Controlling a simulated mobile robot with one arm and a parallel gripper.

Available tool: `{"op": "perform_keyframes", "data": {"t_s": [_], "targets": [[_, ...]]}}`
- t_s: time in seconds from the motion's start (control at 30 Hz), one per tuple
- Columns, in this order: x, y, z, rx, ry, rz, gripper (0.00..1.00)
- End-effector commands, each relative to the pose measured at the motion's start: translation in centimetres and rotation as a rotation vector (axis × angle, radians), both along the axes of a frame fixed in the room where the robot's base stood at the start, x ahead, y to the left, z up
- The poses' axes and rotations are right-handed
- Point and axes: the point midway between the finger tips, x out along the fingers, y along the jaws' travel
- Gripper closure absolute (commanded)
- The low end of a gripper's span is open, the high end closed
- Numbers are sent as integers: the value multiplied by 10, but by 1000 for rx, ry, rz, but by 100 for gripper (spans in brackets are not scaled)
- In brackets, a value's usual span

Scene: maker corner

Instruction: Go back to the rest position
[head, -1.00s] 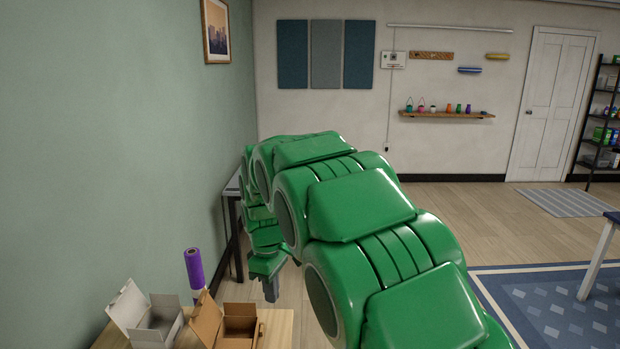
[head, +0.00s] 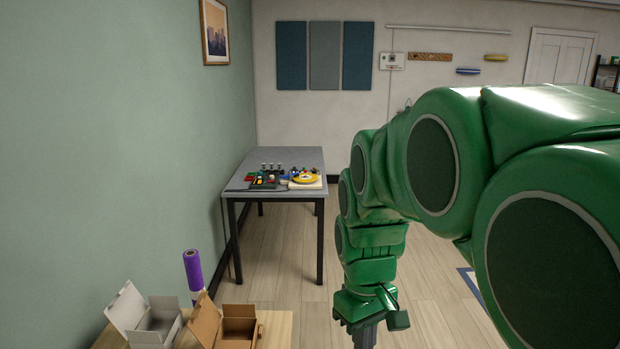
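My green arm fills the right half of the head view, bent over and reaching down. My gripper (head: 368,334) hangs at the arm's lower end near the bottom middle of the picture, above the wooden floor. Its fingertips are cut off or too dark to read, so I cannot tell whether it is open or shut. No object shows in it.
A grey table (head: 240,177) with several small coloured items stands against the green wall. Front left, a wooden surface (head: 277,330) holds an open white box (head: 150,328), an open cardboard box (head: 232,330) and a purple roll (head: 193,270). Floor between is clear.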

Motion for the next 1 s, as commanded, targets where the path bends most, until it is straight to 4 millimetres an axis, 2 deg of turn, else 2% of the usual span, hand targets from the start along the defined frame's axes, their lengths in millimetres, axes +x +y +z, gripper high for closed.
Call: {"op": "perform_keyframes", "data": {"t_s": [0.3,0.6,0.8,1.0], "targets": [[-76,-34,-3,-14,14,-209,100],[-146,-53,-15,-29,32,-395,100],[-178,-59,-24,-40,42,-476,100],[-187,-60,-26,-42,43,-503,100]]}}
